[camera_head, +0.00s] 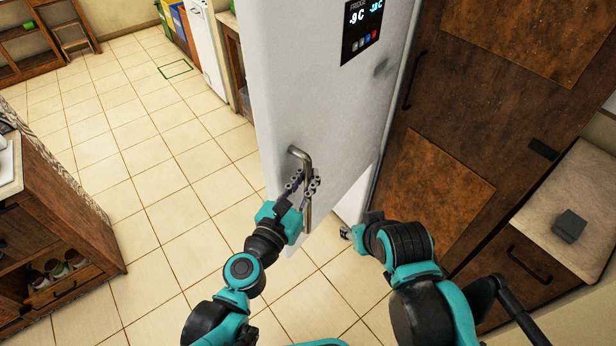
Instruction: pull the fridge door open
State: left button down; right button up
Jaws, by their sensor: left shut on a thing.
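The fridge door (310,80) is a tall pale grey panel in the middle of the head view, with a dark display (362,25) at its top right. A vertical metal handle (301,154) is on its lower left part. My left gripper (305,185) is shut on the handle, its fingers around the lower part of the bar. A white surface (357,194) shows below the door's slanting bottom edge, and the door seems to stand ajar. My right gripper (356,228) is low, right of the handle and apart from it; its fingers are mostly hidden by my wrist.
A brown wooden cabinet (440,175) stands right of the fridge. A counter (575,215) with a small grey box (569,226) is at the far right. A wooden island (50,215) is at the left. The tiled floor (165,190) between island and door is clear.

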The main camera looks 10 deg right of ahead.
pick_arm(q)
jog(key=shift+s+d, duration=0.15)
jog(key=shift+s, duration=0.15)
pick_arm(e)
jog(key=shift+s+d, duration=0.15)
jog(key=shift+d, duration=0.05)
pick_arm(q)
jog(key=c, duration=1.7)
grip_release()
jog(key=shift+c, duration=0.2)
jog(key=shift+o, duration=1.3)
jog(key=shift+s+a, duration=0.15)
jog(key=shift+a, duration=0.05)
pick_arm(e)
jog(key=shift+s+a+r, duration=0.1)
jog(key=shift+s+a, duration=0.05)
jog(key=shift+a, duration=0.05)
pick_arm(q)
jog(key=shift+d, duration=0.15)
jog(key=shift+r, duration=0.1)
pick_arm(e)
jog(key=shift+d, duration=0.1)
